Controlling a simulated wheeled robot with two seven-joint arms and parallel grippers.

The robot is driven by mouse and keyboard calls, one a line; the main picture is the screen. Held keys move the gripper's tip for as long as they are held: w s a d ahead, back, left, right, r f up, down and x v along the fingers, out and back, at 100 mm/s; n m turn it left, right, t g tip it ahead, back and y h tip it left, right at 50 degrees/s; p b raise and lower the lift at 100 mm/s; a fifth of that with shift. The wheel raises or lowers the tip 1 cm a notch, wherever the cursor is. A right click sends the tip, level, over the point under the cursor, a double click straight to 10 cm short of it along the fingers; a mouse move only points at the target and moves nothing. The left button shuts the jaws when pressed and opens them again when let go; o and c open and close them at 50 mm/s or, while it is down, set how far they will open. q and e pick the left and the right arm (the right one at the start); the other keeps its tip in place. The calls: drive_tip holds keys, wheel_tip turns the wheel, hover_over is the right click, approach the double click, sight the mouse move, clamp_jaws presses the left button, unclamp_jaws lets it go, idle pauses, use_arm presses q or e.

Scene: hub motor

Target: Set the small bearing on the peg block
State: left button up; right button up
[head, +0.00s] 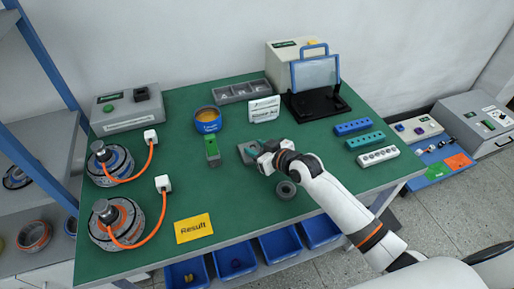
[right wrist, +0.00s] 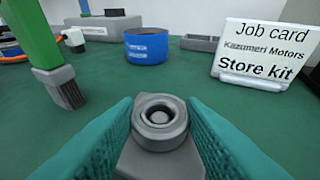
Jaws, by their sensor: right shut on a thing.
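The small bearing (right wrist: 160,122) is a grey ring between the teal fingers of my right gripper (right wrist: 160,128) in the right wrist view. The fingers are shut on its sides. The grey peg block (right wrist: 150,165) lies directly below the bearing, and its peg is hidden or cannot be told apart from the ring's centre. I cannot tell whether the bearing rests on the block or hangs just above it. In the head view my right gripper (head: 258,156) is over the block (head: 244,149) at mid-table and hides the bearing. My left gripper is not in view.
A dark ring (head: 286,190) lies just in front of my right gripper. A green-handled brush (head: 211,150) stands to the left, with a blue tub (head: 207,120) behind it. A job card (head: 264,109) stands behind the block.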

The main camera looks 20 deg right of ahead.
drive_tip(key=shift+f, duration=0.2)
drive_tip(key=o, duration=0.8)
drive_tip(key=shift+o, duration=1)
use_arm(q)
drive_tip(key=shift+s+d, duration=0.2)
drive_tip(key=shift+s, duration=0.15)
use_arm(e)
drive_tip(key=shift+r, duration=0.15)
drive_tip(key=shift+s+r, duration=0.1)
drive_tip(key=shift+r, duration=0.05)
drive_tip(key=v, duration=1.2)
